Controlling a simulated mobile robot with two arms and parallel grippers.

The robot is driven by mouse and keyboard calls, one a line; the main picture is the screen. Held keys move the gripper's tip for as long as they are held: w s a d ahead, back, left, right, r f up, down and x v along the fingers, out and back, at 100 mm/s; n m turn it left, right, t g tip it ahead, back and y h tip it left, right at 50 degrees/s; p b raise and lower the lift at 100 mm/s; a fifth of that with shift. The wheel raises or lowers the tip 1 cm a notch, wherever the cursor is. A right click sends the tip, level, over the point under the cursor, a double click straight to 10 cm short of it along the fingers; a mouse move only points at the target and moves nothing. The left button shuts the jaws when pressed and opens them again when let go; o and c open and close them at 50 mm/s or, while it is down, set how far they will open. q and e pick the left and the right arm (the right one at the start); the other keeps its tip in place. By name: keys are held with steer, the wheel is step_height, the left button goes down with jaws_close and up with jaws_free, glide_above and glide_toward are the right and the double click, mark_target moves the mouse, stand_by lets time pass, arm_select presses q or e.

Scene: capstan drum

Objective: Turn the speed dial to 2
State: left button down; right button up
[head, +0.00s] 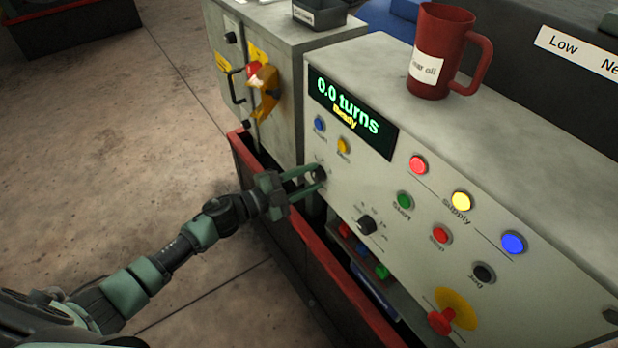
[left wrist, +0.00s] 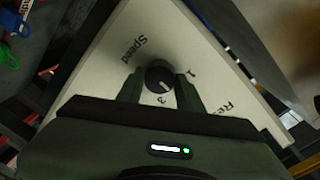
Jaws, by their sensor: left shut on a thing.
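The speed dial (left wrist: 157,74) is a round black knob on the pale control panel. In the left wrist view the word "Speed" and the numbers 1 and 3 show around it; a 2 is not visible. A light mark on the knob seems to point to the lower right, between 3 and 1. My left gripper (left wrist: 160,88) is shut on the dial, one finger on each side. In the head view my left gripper (head: 306,181) reaches the panel's left edge, where the dial (head: 320,173) is partly hidden by the fingers. My right gripper is not in view.
The display (head: 350,111) reads "0.0 turns" and "Ready". Several coloured buttons, a black selector knob (head: 367,224) and a red emergency knob (head: 441,321) are on the panel. A red mug (head: 436,50) stands on top. A grey cabinet (head: 283,60) with a yellow-red switch stands at left.

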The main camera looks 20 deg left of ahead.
arm_select(q)
steer(key=c, duration=0.9)
jaws_free()
steer(key=shift+s+a, duration=0.1)
steer(key=shift+b+v, duration=0.35)
steer(key=shift+v, duration=3.45)
